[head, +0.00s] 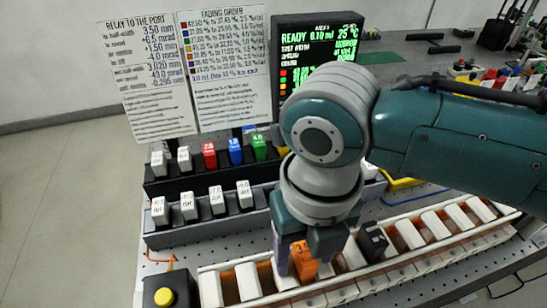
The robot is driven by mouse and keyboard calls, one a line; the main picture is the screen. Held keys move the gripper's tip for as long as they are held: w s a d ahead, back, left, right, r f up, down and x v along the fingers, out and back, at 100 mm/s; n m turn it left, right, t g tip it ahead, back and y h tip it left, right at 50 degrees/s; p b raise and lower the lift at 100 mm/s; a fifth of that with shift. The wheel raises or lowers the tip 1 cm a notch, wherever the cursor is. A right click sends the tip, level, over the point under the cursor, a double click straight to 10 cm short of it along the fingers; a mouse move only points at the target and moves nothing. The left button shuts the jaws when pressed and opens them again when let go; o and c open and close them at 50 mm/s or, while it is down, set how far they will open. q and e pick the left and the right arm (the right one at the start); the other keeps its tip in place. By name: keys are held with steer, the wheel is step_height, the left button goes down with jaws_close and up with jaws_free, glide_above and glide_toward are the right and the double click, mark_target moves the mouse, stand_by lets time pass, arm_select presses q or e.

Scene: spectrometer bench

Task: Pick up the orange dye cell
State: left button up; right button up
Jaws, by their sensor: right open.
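The orange dye cell (303,263) stands in the long front rack, among white cells, with a dark mark on its top. My right gripper (304,258) reaches down from above with its fingers open. One finger is at the left of the orange cell and the other is at its right and behind. I cannot tell whether either finger touches it. The gripper hides the cell's back part. My left gripper is not in view.
A black cell (373,241) stands to the right in the front rack (330,290). Racks behind hold white cells and red (209,154), blue (235,151) and green (259,147) cells. A yellow button box (164,297) stands front left. A display (317,32) and printed sheets (150,75) stand behind.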

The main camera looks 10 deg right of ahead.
steer(key=shift+c, duration=0.3)
jaws_close()
stand_by(0.3)
